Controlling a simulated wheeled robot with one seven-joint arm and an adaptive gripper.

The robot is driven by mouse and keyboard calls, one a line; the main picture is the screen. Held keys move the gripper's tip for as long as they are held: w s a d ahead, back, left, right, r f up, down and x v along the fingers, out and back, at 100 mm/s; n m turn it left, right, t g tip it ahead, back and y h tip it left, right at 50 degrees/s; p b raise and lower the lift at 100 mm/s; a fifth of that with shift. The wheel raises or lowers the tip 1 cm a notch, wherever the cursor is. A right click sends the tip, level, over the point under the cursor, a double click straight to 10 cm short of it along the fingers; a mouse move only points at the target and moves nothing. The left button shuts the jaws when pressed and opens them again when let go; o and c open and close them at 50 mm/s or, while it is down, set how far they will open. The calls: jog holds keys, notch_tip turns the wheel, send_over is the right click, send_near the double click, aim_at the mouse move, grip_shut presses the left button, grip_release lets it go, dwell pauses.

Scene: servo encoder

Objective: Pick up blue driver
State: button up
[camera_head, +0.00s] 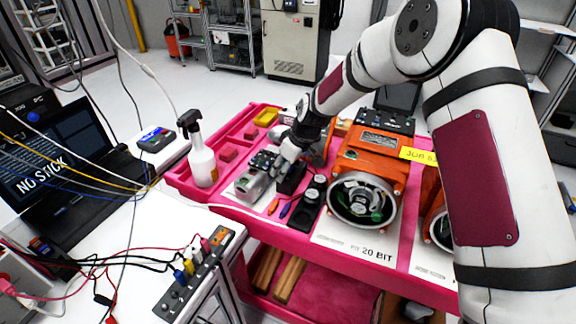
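The blue driver (286,209) lies on the pink cart (235,206) near its front edge, seen small, in front of a black block (292,179). An orange-handled driver (273,206) lies just left of it. My gripper (284,166) hangs over the cart behind the blue driver, above or beside the black block and apart from the driver. The gripper's fingers are small and partly merge with the dark parts around them, so their opening cannot be made out.
A grey metal servo part (253,184) lies left of the drivers. A black tray with round parts (309,203) stands close on their right, then a large orange motor (370,165). A white spray bottle (199,152) stands at the cart's left. Cables hang at the left.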

grip_shut()
jog(key=shift+r, duration=0.1)
